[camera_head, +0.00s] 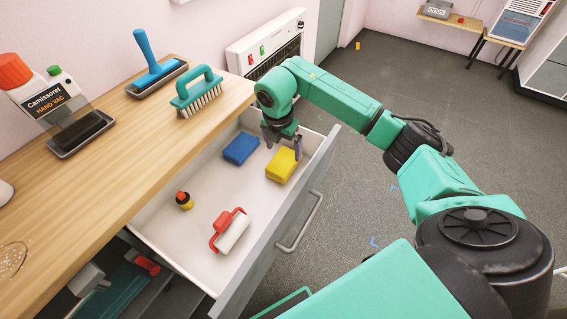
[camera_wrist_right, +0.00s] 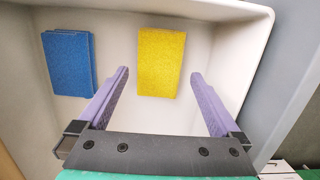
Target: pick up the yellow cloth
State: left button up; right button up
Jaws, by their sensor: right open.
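The yellow cloth (camera_head: 282,166) is a folded rectangular block lying flat in the open drawer, near the drawer's front wall. In the right wrist view the yellow cloth (camera_wrist_right: 161,62) lies ahead of the fingers, between their lines, with drawer floor around it. My right gripper (camera_head: 283,148) is over the drawer, close to the cloth, pointing down. In the wrist view the right gripper (camera_wrist_right: 158,88) has its two purple fingers spread wide with nothing between them. My left gripper is not in view.
A blue cloth (camera_head: 241,149) lies beside the yellow one.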

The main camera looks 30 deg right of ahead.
aim_at(283, 160)
jog(key=f, duration=0.6)
jog(key=shift+w+d+f+p, duration=0.15)
jog(key=shift+w+f+p, duration=0.1)
jog(key=shift+p, duration=0.15)
jog(key=c, duration=1.1)
jog(key=shift+r, duration=0.1)
jog(key=shift+r, duration=0.1)
notch_tip(283, 160, up, 20)
jog(key=shift+s+f, duration=0.1)
jog(key=shift+c, duration=0.2)
